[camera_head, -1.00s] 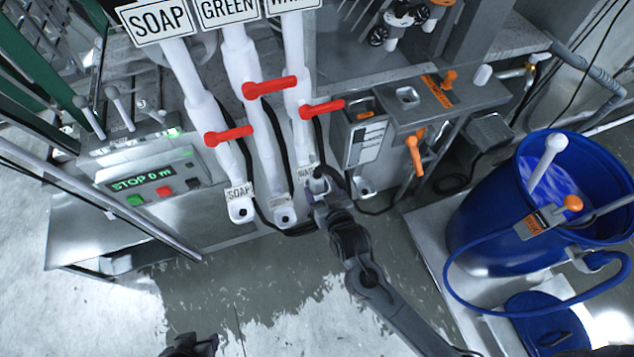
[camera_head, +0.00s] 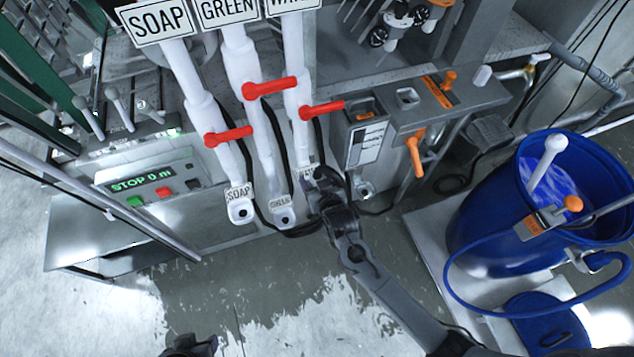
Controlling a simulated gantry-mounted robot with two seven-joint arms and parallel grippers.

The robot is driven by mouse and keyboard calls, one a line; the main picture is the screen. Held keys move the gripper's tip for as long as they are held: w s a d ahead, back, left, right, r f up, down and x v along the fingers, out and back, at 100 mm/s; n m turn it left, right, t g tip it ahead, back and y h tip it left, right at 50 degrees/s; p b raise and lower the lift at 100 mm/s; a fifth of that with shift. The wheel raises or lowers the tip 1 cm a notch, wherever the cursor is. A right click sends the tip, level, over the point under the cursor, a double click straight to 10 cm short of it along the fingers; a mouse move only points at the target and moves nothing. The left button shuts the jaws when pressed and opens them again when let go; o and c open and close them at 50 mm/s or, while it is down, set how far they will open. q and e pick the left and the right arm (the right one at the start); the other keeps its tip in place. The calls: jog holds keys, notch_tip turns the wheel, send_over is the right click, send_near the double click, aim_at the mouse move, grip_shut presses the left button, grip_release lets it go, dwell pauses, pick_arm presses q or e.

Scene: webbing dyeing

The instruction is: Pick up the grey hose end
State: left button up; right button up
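My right gripper (camera_head: 318,188) reaches in from the lower right and is at the foot of the white pipe (camera_head: 294,65) at the right of the three. Its fingers overlap that pipe's outlet and dark hose, so I cannot tell whether it holds anything. I cannot pick out a grey hose end for certain; one may be hidden behind this gripper. Black hoses (camera_head: 300,231) loop along the floor beside the pipe outlets. My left gripper (camera_head: 192,346) shows only partly at the bottom edge, away from the pipes, and its fingers are unclear.
Pipes marked SOAP (camera_head: 190,80) and GREEN (camera_head: 243,60) stand left, with red valve handles (camera_head: 270,88). A control panel (camera_head: 150,185) reads STOP 0 m. A blue barrel (camera_head: 490,225) with a blue hose (camera_head: 450,275) stands right. Wet floor (camera_head: 270,285) in front is clear.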

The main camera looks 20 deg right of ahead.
jog(key=c, duration=1.1)
jog(key=shift+r, duration=0.1)
